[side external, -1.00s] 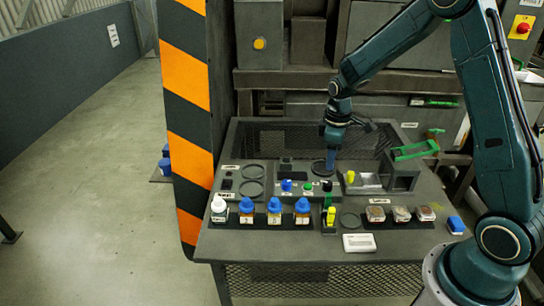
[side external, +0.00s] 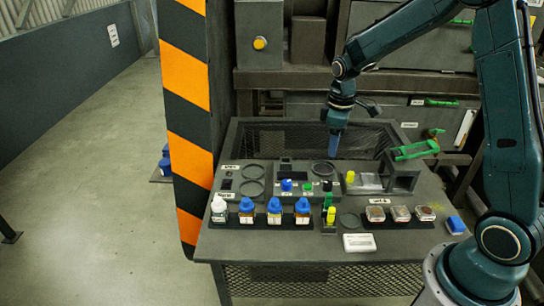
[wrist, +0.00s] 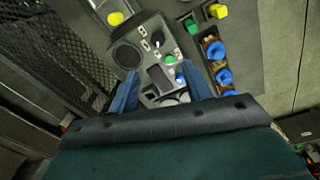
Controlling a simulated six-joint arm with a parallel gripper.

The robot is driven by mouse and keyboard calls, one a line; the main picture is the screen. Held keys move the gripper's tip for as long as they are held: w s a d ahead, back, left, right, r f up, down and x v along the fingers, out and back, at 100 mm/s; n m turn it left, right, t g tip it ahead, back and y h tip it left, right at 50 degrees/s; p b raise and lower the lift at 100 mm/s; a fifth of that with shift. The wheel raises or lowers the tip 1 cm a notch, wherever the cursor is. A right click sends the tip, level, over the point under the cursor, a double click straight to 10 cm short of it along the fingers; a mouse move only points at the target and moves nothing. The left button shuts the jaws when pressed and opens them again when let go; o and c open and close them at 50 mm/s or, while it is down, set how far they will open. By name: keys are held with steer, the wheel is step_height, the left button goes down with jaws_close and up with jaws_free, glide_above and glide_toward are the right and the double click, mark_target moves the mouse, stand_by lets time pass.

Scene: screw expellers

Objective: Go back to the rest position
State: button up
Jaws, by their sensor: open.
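My gripper (side external: 334,146) is in the air above the back part of the grey work table (side external: 215,240), over the round recess (side external: 323,168) at the back right of the control panel. In the wrist view, the two blue fingers of my gripper (wrist: 160,98) stand apart with nothing between them. The control panel with its blue, green and black knobs lies below and beyond the fingers.
Several bottles, with a blue-capped one (side external: 274,211) among them, stand in a row at the table's front left. Sample boxes (side external: 400,213) stand at front right. A green-handled fixture (side external: 408,174) is at back right. A striped post (side external: 187,120) rises at the left.

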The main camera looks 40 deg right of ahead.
steer(key=s+a+r+m+t, duration=0.2)
steer(key=s+a+r, duration=0.3)
steer(key=s+r, duration=0.3)
steer(key=s+a+r+m+t, duration=0.3)
steer(key=s+a+r, duration=0.3)
steer(key=s, duration=0.9)
steer(key=shift+r, duration=1)
steer(key=shift+s, duration=0.1)
